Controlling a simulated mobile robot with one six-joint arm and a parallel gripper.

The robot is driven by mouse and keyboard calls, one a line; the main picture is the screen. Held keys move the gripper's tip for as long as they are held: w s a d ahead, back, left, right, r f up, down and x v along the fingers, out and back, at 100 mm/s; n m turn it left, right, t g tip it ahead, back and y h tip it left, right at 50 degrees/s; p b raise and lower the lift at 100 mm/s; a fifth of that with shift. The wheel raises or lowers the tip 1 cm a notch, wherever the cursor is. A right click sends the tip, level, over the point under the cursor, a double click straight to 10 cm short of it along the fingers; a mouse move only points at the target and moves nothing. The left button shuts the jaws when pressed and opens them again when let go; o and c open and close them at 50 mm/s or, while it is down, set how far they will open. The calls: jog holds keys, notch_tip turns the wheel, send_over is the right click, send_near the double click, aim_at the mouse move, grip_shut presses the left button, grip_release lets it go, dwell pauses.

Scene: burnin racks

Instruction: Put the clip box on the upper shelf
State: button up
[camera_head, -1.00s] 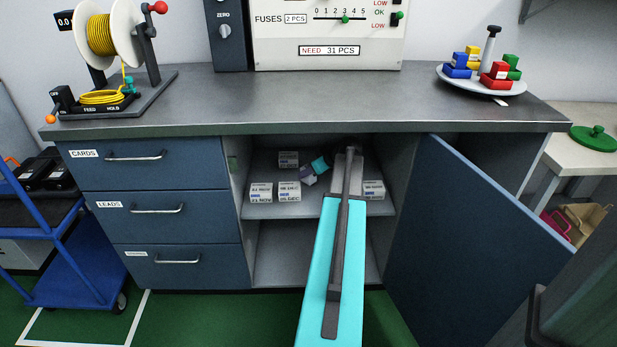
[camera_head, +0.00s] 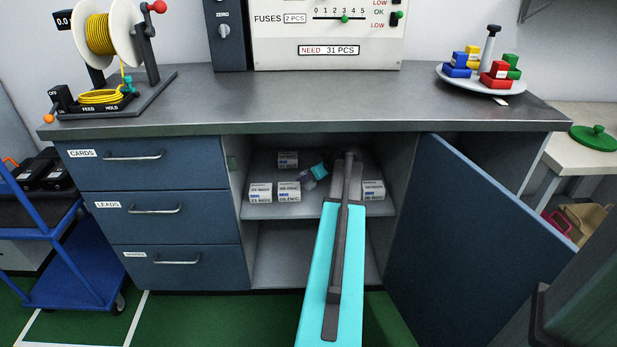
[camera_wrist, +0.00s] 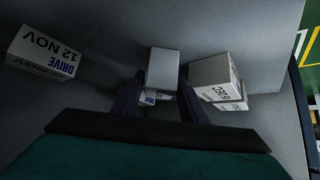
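The cabinet's upper shelf (camera_head: 318,209) shows through the open door. My gripper (camera_head: 312,178) is inside, low over this shelf. A small pale box (camera_head: 308,184), probably the clip box, is at its fingertips; its label cannot be read. In the wrist view, this box (camera_wrist: 163,68) lies between the tips of my two dark fingers (camera_wrist: 160,82). A gap shows beside its left side, so the gripper looks open around it. The box appears to rest on the shelf, though its underside is hidden.
Labelled white boxes stand on the shelf: two at front left (camera_head: 274,192), one at back left (camera_head: 288,160), one at right (camera_head: 373,190), reading "DRIVE 12 NOV" in the wrist view (camera_wrist: 45,52). The blue door (camera_head: 465,240) stands open at right. The lower shelf (camera_head: 285,262) looks empty.

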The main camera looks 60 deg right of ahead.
jog(key=shift+r, duration=0.1)
jog(key=d+p+v, duration=0.1)
jog(key=v, duration=0.6)
jog(key=shift+s+a+r, duration=0.15)
jog(key=shift+s+a, duration=0.05)
jog(key=shift+a, duration=0.3)
jog(key=shift+a+p, duration=0.15)
jog(key=shift+p, duration=0.2)
